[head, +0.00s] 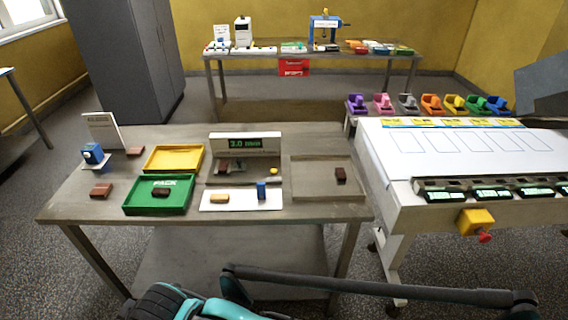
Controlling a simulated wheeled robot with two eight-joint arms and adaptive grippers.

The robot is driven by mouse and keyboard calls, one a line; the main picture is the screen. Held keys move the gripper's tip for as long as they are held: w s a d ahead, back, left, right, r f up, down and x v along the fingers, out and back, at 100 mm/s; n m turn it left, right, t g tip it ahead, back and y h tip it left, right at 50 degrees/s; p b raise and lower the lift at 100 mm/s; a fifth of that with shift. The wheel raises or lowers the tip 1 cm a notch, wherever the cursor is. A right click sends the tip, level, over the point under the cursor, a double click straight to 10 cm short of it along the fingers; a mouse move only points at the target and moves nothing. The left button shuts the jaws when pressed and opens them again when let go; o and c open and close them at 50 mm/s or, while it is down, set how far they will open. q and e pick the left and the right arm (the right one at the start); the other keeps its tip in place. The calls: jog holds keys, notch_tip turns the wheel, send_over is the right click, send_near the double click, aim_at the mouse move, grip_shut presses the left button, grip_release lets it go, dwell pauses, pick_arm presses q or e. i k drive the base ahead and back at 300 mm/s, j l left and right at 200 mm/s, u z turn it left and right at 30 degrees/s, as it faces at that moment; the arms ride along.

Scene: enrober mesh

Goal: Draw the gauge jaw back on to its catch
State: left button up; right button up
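A gauge with a green-lit display (245,143) stands at the back middle of the near table. Its display seems to read about 2.0. In front of it lies a white plate (238,203) with a small blue upright block (262,190) and a tan piece (219,198). A small yellow knob (273,170) sits between the display and the plate. A brown piece (223,168) lies below the display. Which part is the jaw, and its catch, is too small to tell. Neither gripper shows; only teal and dark parts of my arms show at the bottom edge.
Near table: yellow tray (173,146), green PACK tray (132,197) holding a dark bar, grey tray (318,195) with a brown bar, loose brown bars (101,190), blue device (93,154). A white-topped machine (440,150) stands right; a far table (270,54) stands behind.

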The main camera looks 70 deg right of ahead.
aim_at(239, 166)
jog(key=z, duration=2.1)
